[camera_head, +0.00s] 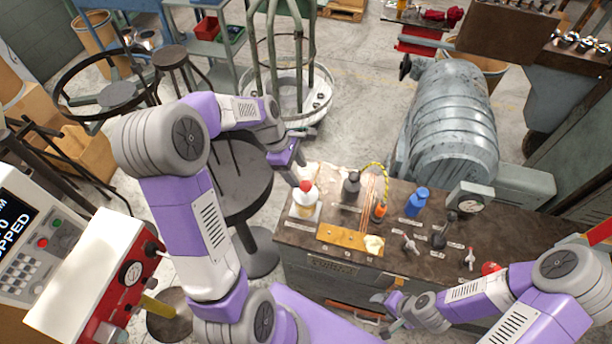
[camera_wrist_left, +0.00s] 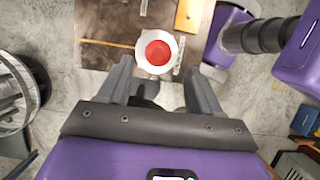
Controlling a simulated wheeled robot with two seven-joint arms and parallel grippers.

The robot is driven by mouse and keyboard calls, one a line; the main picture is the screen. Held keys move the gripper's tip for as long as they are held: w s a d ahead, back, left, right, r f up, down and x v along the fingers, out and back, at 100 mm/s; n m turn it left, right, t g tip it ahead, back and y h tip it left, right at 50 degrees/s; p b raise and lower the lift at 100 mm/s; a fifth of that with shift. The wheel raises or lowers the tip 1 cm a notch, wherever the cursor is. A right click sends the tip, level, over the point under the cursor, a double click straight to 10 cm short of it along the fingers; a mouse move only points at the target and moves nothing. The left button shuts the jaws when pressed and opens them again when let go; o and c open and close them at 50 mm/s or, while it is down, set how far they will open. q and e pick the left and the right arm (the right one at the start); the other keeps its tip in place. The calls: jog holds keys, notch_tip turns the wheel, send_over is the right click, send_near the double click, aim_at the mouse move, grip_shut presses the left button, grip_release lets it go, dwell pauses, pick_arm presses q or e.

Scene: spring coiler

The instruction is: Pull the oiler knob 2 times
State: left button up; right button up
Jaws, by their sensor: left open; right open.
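The oiler (camera_head: 304,203) is a white rounded body with a red knob (camera_head: 306,186) on top, at the left end of the dark bench top. My left gripper (camera_head: 300,160) is open and close behind and above the knob. In the left wrist view its fingers (camera_wrist_left: 158,70) are spread on either side of the knob's line, apart from it. My right gripper (camera_head: 386,309) is low in front of the bench, open and empty.
A round black stool (camera_head: 240,180) is left of the bench.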

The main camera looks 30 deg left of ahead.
aim_at(306, 184)
pick_arm(q)
jog(key=x, duration=0.4)
jog(key=shift+w+f, duration=0.2)
jog(key=shift+f, duration=0.05)
jog(key=shift+d+f, duration=0.1)
jog(key=shift+f, duration=0.15)
jog(key=shift+s+d, duration=0.1)
jog(key=shift+s, duration=0.05)
jog(key=shift+f, duration=0.1)
grip_shut()
